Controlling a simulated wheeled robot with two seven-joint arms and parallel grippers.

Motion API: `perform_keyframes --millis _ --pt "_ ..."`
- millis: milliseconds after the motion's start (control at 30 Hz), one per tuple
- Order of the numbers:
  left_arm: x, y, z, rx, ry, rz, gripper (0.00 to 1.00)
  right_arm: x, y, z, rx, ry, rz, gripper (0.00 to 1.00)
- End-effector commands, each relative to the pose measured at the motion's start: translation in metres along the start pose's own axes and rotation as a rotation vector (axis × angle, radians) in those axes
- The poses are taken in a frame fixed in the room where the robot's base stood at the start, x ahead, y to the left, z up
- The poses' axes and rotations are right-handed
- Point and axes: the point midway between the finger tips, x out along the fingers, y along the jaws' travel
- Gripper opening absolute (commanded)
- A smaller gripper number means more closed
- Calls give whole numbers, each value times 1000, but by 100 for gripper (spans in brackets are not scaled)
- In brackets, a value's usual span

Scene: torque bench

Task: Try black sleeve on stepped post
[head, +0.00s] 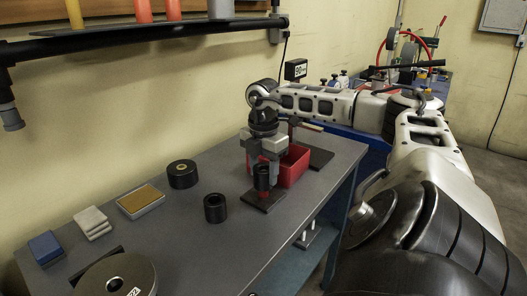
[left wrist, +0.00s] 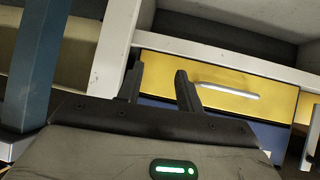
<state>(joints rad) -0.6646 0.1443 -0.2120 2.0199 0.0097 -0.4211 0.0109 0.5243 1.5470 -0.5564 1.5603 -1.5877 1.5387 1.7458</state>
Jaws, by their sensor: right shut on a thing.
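My right gripper (head: 263,172) points down over the right part of the grey bench and is shut on a black sleeve (head: 261,180). The sleeve is upright, right over a dark flat base plate (head: 266,201). The stepped post itself is hidden, so I cannot tell whether the sleeve is around it or above it. Two more black ring-shaped pieces stand on the bench: a wide one (head: 182,175) and a smaller one (head: 215,209), both left of my right gripper. My left gripper (left wrist: 160,82) shows only in the left wrist view, open and empty.
A red bin (head: 293,167) stands right behind the right gripper. A blue block (head: 44,247), grey blocks (head: 91,222), a tan-topped block (head: 140,201) and a round weight (head: 118,277) lie at left. The middle front of the bench is clear. A yellow drawer (left wrist: 225,80) faces my left gripper.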

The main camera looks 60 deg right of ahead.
Motion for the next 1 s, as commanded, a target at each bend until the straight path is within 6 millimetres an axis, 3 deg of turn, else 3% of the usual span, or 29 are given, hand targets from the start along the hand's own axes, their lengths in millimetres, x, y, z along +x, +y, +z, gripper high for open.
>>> perform_keyframes --millis 100,133,200,467,633,767,1000 --pt "0 0 0 0 0 0 36 -2 1 0 1 0 4 0" --pt "0 0 0 0 1 0 36 -2 1 0 1 0 4 55" --pt "0 0 -1 0 1 0 36 -2 1 0 1 0 4 72" --pt "2 -1 -4 2 9 -1 36 1 0 0 0 0 -2 72" --pt "3 -1 -6 3 13 -2 36 -12 1 0 0 1 4 72" --pt "2 -1 -6 3 13 -1 36 -37 1 0 0 2 6 72" --pt "-5 -1 -14 4 12 -3 36 -100 2 -1 -1 4 9 72"
